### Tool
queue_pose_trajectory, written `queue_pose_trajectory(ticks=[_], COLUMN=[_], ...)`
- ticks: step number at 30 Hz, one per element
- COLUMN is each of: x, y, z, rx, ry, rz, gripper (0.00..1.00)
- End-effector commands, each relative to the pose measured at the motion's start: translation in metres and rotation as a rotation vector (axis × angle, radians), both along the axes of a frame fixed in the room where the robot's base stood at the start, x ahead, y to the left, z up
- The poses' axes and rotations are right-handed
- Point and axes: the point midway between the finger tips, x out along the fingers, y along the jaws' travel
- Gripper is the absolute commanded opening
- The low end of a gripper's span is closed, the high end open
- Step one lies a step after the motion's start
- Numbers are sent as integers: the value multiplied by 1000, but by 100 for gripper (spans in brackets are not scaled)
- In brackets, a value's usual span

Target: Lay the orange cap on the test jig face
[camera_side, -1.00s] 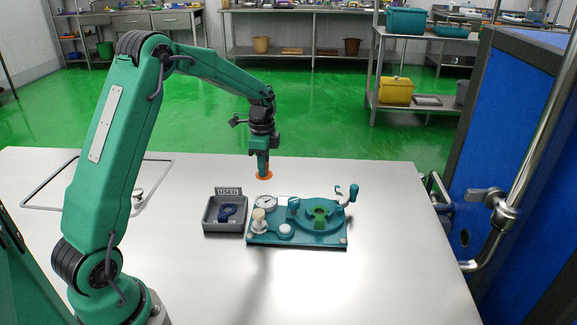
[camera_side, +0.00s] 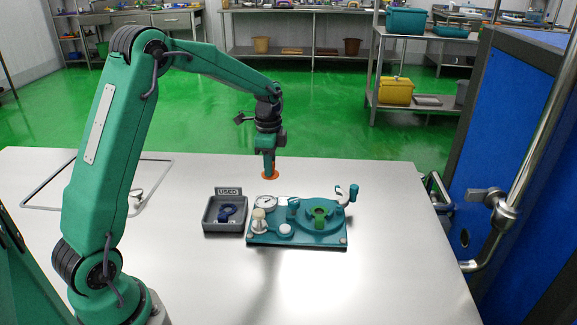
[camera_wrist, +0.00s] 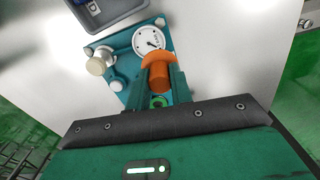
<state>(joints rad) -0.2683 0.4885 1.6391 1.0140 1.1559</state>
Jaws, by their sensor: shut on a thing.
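The orange cap (camera_side: 270,175) is held in my gripper (camera_side: 269,167), which is shut on it. In the wrist view the cap (camera_wrist: 158,70) shows a wide rim and a narrower stem between the fingers (camera_wrist: 160,82). In the side view the cap is above the table level, behind the teal test jig (camera_side: 268,240) and apart from it. The jig has a round face (camera_side: 336,222) at its right with a green piece (camera_side: 320,213) on it. In the wrist view part of a green ring (camera_wrist: 158,101) shows below the cap; my gripper hides the rest.
A grey tray marked USED (camera_side: 208,222) stands left of the jig with a blue ring piece (camera_side: 227,213) in it. The jig carries a dial gauge (camera_side: 265,202), a cream knob (camera_side: 259,219) and a raised crank handle (camera_side: 353,193). The table right of the jig is clear.

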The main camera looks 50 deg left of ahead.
Motion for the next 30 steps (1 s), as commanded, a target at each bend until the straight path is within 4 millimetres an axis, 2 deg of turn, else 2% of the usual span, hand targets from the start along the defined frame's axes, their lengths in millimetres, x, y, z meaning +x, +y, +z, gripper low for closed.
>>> queue_pose_trajectory(ticks=[8, 13, 17, 24, 30], x=[2, 12, 25, 49, 58], y=[-2, -18, -43, -99, -130], z=[0, 2, 7, 15, 20], rx=[0, 1, 0, 0, 0], ry=[0, -1, -1, -1, 0], rz=[1, 10, 26, 69, 95], gripper=[0, 0, 0, 0, 0])
